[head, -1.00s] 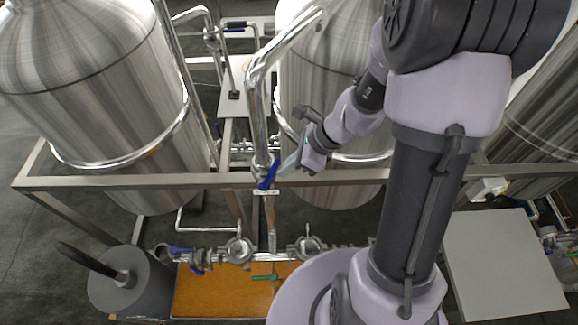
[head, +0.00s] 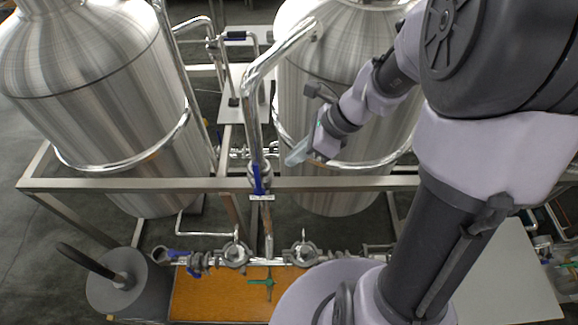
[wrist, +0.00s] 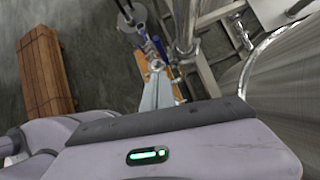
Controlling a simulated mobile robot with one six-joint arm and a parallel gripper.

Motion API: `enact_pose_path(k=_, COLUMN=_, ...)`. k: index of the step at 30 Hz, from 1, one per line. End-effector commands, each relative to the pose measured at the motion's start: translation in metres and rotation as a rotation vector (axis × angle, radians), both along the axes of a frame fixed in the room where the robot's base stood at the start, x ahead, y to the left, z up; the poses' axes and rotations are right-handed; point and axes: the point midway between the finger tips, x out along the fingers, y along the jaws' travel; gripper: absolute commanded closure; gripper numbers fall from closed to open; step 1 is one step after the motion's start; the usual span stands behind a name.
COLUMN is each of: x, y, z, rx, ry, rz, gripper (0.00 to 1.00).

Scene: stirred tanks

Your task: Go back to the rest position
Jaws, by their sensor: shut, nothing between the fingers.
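My gripper (head: 294,157) is shut and empty. It hangs in front of the right-hand steel tank (head: 310,105), just above the frame's front rail. Its fingers point down and left. A short gap separates it from the blue valve handle (head: 257,180) on the vertical pipe. In the wrist view my closed fingers (wrist: 157,92) show beyond the grey gripper edge. My arm hides part of the right side in the head view.
A large steel tank (head: 100,95) stands at left. The metal rail (head: 130,184) crosses in front of both tanks. Below are a pipe row with valves, an orange-brown panel (head: 205,292) and a grey cylinder (head: 118,287). A wooden stack (wrist: 45,70) lies on the floor.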

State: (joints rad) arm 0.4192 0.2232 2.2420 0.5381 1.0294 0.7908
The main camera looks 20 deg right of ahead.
Motion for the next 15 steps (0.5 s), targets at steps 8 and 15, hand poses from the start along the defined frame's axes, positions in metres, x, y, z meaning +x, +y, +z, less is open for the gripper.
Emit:
enact_pose_path(k=8, x=-0.003, y=-0.005, z=0.019, rx=-0.001, ry=0.001, rz=0.001, gripper=1.0)
enact_pose_path(k=15, x=-0.036, y=0.023, z=-0.054, rx=-0.217, ry=-0.226, rz=0.378, gripper=1.0)
